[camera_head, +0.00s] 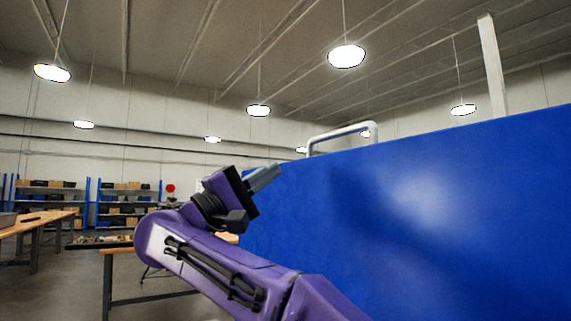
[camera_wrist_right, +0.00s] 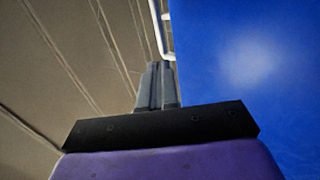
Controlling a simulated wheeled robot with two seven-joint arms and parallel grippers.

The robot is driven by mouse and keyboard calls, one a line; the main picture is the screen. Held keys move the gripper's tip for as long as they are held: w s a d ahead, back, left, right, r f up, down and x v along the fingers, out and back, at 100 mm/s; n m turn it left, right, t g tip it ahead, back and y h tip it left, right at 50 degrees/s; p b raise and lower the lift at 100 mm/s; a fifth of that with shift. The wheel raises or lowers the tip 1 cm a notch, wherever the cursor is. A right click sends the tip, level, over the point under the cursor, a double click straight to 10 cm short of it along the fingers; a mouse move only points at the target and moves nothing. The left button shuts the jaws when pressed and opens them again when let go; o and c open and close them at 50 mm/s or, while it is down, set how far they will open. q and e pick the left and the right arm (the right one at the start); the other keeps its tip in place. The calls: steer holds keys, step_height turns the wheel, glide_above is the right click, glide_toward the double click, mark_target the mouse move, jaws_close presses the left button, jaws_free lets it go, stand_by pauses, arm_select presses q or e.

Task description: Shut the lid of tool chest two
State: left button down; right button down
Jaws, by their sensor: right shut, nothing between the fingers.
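A large flat blue panel (camera_head: 430,210), which looks like the raised lid of a tool chest, fills the right of the head view. A pale bar handle (camera_head: 343,131) stands on its top edge. My right gripper (camera_head: 274,171) is shut and empty near the panel's upper left edge; I cannot tell whether it touches. In the right wrist view, the shut fingers (camera_wrist_right: 158,66) point along the left edge of the blue panel (camera_wrist_right: 245,80), toward the pale handle (camera_wrist_right: 161,28). The chest's body and any number on it are out of view. My left gripper is not in view.
A wooden workbench (camera_head: 38,222) stands at the far left. Another bench (camera_head: 150,250) is partly hidden behind my right arm. Shelves with boxes (camera_head: 125,197) line the back wall. A white post (camera_head: 491,65) rises behind the panel. Open floor shows at lower left.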

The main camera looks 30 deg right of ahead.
mark_target(321, 139)
steer(key=p+x, duration=0.5)
steer(key=x, duration=0.7)
steer(key=shift+d+r, duration=0.1)
steer(key=shift+d, duration=0.2)
steer(key=shift+w, duration=0.15)
